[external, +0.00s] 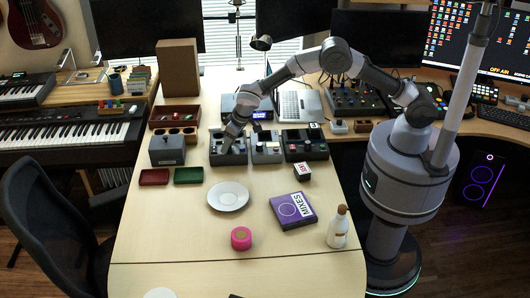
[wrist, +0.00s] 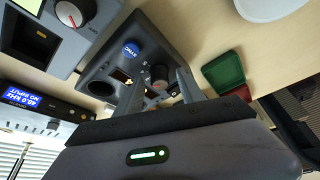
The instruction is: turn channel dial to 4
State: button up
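A dark control box (external: 240,158) stands on the table, below my gripper (external: 227,147). In the wrist view the same box (wrist: 100,72) has a blue SYNC button (wrist: 131,49) and a small dark dial (wrist: 159,73). My gripper (wrist: 161,77) points down at the box, its two fingers apart on either side of the dial. A gap shows between the fingers, and I cannot tell whether they touch the dial. The dial's numbers and setting are not readable.
A grey box (external: 266,152) with a white knob (wrist: 68,14) stands close beside, then a black box (external: 304,150). A grey container (external: 166,150), red tray (external: 154,177) and green tray (external: 188,175) lie left. A white plate (external: 228,196) lies in front.

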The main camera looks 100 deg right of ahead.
jog(key=p+v, duration=0.5)
jog(key=v, duration=1.2)
jog(key=shift+r, duration=0.2)
jog(key=s+a+r+y, duration=0.1)
jog(key=s+a+r, duration=0.3)
jog(key=s+r, duration=0.3)
jog(key=s+a+r+t+y, duration=0.1)
jog(key=s+a+r, duration=0.25)
jog(key=s, duration=0.55)
jog(key=s+a+r, duration=0.3)
jog(key=s+r, duration=0.4)
jog(key=s, duration=0.1)
jog(key=s+a+f+n+y, duration=0.1)
jog(key=s+a, duration=0.4)
jog(key=s, duration=0.7)
jog(key=shift+s+f+t+y, duration=0.25)
jog(key=shift+f+t+y, duration=0.15)
jog(key=shift+f+y, duration=0.25)
